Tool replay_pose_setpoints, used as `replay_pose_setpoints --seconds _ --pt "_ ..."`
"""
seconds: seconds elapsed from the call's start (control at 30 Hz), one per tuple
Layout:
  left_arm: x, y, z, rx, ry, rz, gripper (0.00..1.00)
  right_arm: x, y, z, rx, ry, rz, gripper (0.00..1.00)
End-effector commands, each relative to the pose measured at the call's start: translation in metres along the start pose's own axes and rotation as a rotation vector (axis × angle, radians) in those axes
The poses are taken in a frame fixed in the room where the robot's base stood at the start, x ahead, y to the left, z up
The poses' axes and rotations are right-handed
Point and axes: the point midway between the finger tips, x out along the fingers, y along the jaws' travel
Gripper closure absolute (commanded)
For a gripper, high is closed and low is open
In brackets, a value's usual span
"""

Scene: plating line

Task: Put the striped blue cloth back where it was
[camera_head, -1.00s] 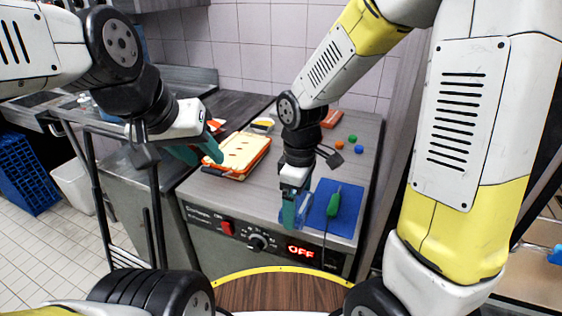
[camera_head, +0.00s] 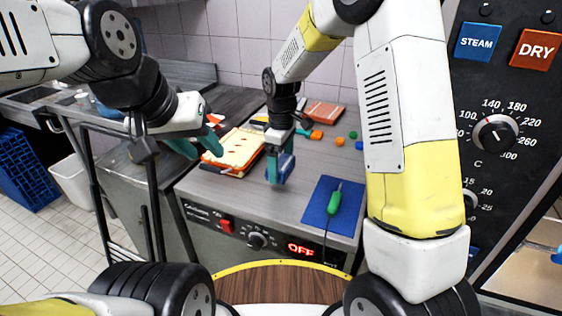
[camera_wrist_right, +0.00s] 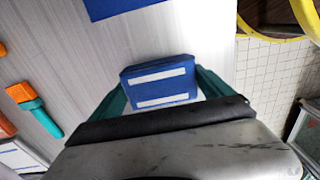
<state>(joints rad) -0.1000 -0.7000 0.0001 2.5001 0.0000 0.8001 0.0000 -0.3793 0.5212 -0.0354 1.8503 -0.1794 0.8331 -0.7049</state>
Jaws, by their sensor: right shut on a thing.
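The striped blue cloth (camera_head: 286,165) is a folded blue block in my right gripper (camera_head: 279,168). In the right wrist view the cloth (camera_wrist_right: 160,84) shows two white stripes, with a teal finger on each side. My right gripper is shut on it over the grey counter (camera_head: 255,200), left of and behind the blue mat (camera_head: 317,212). Whether the cloth touches the counter cannot be told. My left gripper (camera_head: 197,146) is open, its teal fingers apart, by the left edge of a yellow-and-orange stack (camera_head: 238,150).
A green-handled tool (camera_head: 334,203) lies on the blue mat. An oven panel (camera_head: 500,90) stands at the right.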

Motion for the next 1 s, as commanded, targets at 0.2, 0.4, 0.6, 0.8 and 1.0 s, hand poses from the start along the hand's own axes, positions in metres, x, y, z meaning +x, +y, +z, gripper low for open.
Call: replay_pose_setpoints --seconds 0.2,0.4,0.6,0.8,1.0 --pt "0.0 0.0 0.0 0.0 0.0 0.0 0.62 0.032 0.001 -0.001 0.0 -0.003 -0.003 0.47" --pt "0.0 0.0 0.0 0.0 0.0 0.0 0.62 0.036 0.002 -0.001 0.0 0.0 0.0 0.47" --pt "0.0 0.0 0.0 0.0 0.0 0.0 0.62 0.039 0.002 -0.001 0.0 -0.001 -0.001 0.47" --pt "0.0 0.0 0.0 0.0 0.0 0.0 0.62 0.039 0.002 -0.001 0.0 -0.001 0.0 0.0" --pt "0.0 0.0 0.0 0.0 0.0 0.0 0.62 0.033 0.002 -0.002 0.0 0.001 0.001 0.0"
